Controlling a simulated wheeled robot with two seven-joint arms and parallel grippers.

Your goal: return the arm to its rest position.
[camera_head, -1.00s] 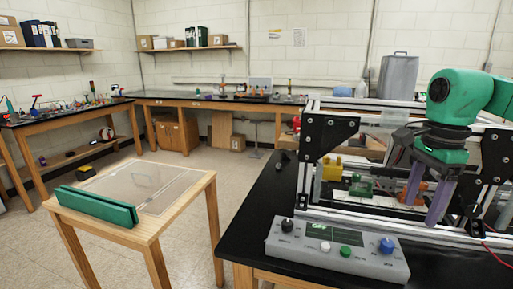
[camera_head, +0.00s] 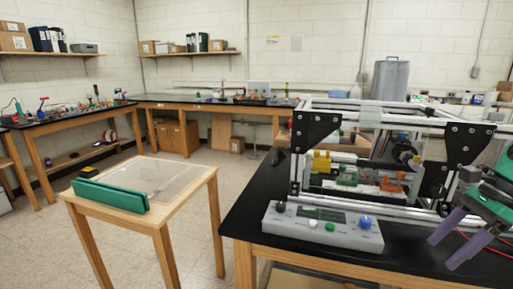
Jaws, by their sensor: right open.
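My right gripper (camera_head: 452,240) is at the right edge of the head view, green with two purple fingers. The fingers are apart with nothing between them. It hangs in front of the right side of the extrusion frame (camera_head: 318,125), over the black table (camera_head: 240,215). Most of the right arm is cut off by the picture edge. My left gripper is not in view.
A grey control box (camera_head: 345,235) with knobs stands at the table's front, left of the gripper. Inside the frame are yellow (camera_head: 321,161), green and orange parts. A small wooden table (camera_head: 185,210) with a green block (camera_head: 108,195) stands at left.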

